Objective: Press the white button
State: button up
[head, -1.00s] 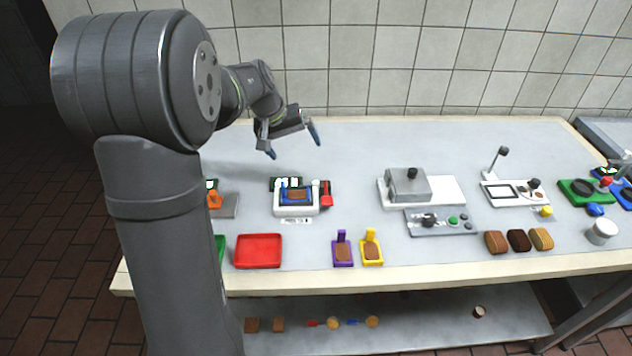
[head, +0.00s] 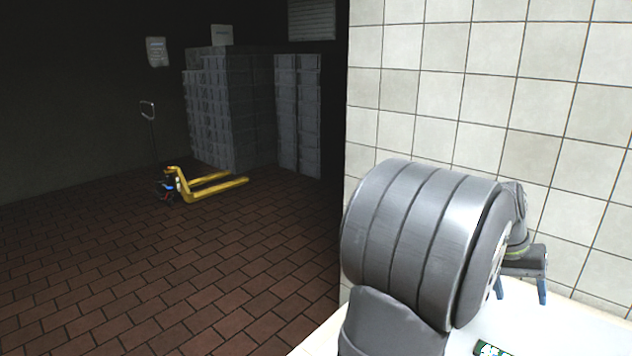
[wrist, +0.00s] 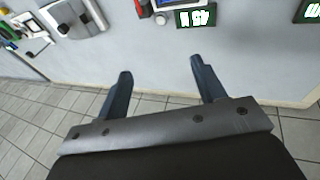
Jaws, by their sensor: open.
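My gripper (head: 520,290) is at the right of the head view, above the pale worktop, with its two dark blue fingers spread. In the wrist view my gripper (wrist: 160,72) is open, with nothing between the fingers. Beyond the fingers, at the top edge, part of a device (wrist: 165,5) shows blue and red pieces. A small pale round part (wrist: 160,18) sits at its edge; I cannot tell whether it is the white button. The rest of the device is cut off. No white button can be made out in the head view.
A metal machine (wrist: 72,17) is at upper left in the wrist view. The worktop (wrist: 225,65) near the fingers is clear. A tiled wall (head: 460,90) rises behind; a yellow pallet truck (head: 195,185) stands far left.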

grip_shut()
dwell(1.4)
